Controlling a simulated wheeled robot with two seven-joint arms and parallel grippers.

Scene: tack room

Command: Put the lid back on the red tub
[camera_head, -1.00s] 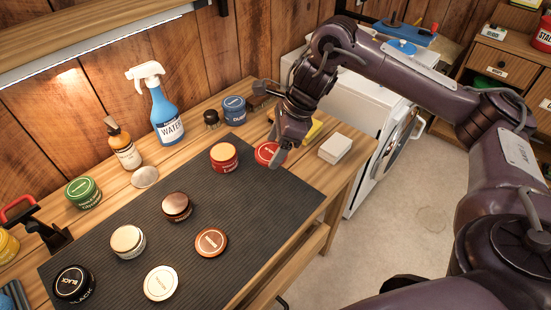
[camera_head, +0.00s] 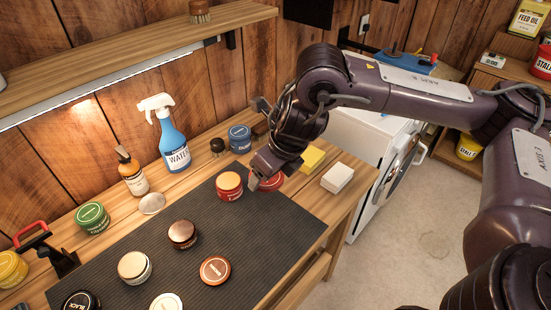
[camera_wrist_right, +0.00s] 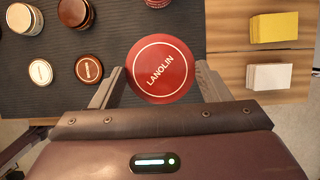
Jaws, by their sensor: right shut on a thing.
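The red tub (camera_head: 229,189) stands open on the dark ribbed mat (camera_head: 283,222), with a tan top surface showing. Its edge shows at the top of the right wrist view (camera_wrist_right: 157,3). The round red lid (camera_head: 271,183), labelled LANOLIN, is just right of the tub, partly hidden by my right gripper (camera_head: 264,178). In the right wrist view the lid (camera_wrist_right: 160,82) sits between the two fingers, which are shut on its sides. I cannot tell how far it is above the mat. My left gripper is not in view.
A brown jar (camera_head: 183,235), a cream-topped jar (camera_head: 134,267) and an orange-brown lid (camera_head: 215,270) lie nearer on the mat. A blue tub (camera_head: 240,139) stands behind. A yellow block (camera_head: 312,158) and a white block (camera_head: 337,178) lie to the right. A shelf (camera_head: 140,50) overhangs the back.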

